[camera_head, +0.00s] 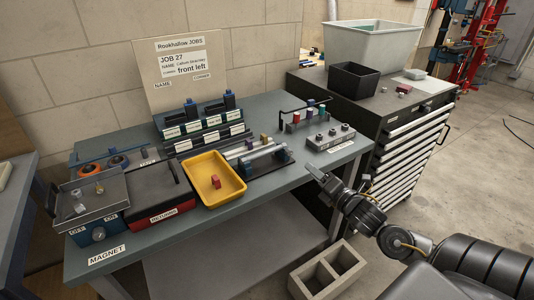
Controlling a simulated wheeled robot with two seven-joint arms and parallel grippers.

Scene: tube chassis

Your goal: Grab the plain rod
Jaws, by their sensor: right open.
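A dark rack (284,158) on the workbench (245,222) carries a long pale silver bar (263,157) lying level. A second pale bar (236,152) lies just behind it. Which of these is the plain rod is too small to tell. My right gripper (317,173) comes in from the right, open and empty, beyond the bench's front edge and to the right of the rack. It is apart from both bars. My left gripper is out of view.
A yellow tray (236,184) with a red piece is left of the rack. A grey block with knobs (331,137) is behind right. A black-and-red RETURNS box (160,195) and metal tray unit (92,208) stand left. A tool cabinet (405,145) is right; a concrete block (329,272) is below.

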